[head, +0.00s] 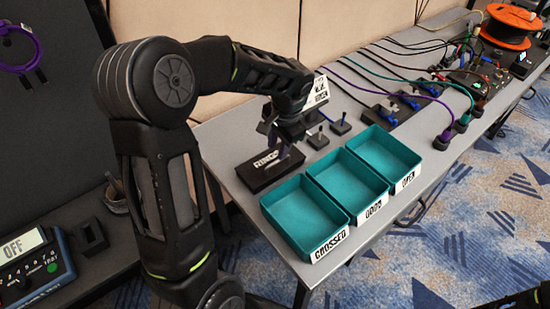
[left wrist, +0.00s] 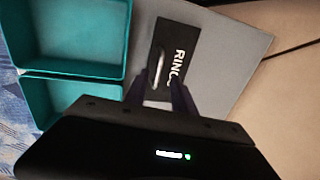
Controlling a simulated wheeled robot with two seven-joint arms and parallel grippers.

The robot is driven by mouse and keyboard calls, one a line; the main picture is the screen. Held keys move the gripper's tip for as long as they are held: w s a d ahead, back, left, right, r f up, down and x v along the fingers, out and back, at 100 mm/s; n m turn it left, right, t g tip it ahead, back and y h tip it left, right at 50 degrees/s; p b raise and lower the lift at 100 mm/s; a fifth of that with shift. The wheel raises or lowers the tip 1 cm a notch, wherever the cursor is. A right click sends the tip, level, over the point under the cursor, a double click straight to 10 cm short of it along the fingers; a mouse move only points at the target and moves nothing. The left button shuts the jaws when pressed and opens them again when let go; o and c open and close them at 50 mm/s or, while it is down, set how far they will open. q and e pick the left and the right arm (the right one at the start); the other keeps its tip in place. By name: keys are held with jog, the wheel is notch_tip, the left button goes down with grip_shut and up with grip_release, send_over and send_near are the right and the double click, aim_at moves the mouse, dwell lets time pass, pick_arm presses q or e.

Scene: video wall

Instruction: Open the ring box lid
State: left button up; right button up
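The ring box (head: 268,172) is a flat black box on the grey table, with white lettering that starts "RIN" on top. In the left wrist view the box (left wrist: 178,32) shows its lettering and a pale bar-shaped handle (left wrist: 159,66). My left gripper (head: 281,140) is over the box, pointing down. In the left wrist view my left gripper (left wrist: 158,82) has its two dark fingers apart, one on each side of the handle's near end. I cannot tell whether they touch it. The lid looks shut. My right gripper is out of view.
Teal trays labelled CROSSED (head: 303,218), a middle one (head: 352,183) and OPEN (head: 387,155) stand right beside the box. Small dark blocks with posts (head: 318,140) stand behind. Cables and connectors (head: 430,95) fill the far table. A meter reading OFF (head: 32,262) is at lower left.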

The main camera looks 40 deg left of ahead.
aim_at(274, 163)
pick_arm(q)
jog(key=f, duration=0.3)
jog(key=a+f, duration=0.1)
jog(key=f, duration=0.2)
jog(key=shift+w+a+f+p, duration=0.15)
jog(key=shift+f+p, duration=0.1)
jog(key=shift+p, duration=0.1)
jog(key=shift+c, duration=0.5)
grip_shut()
dwell(0.6)
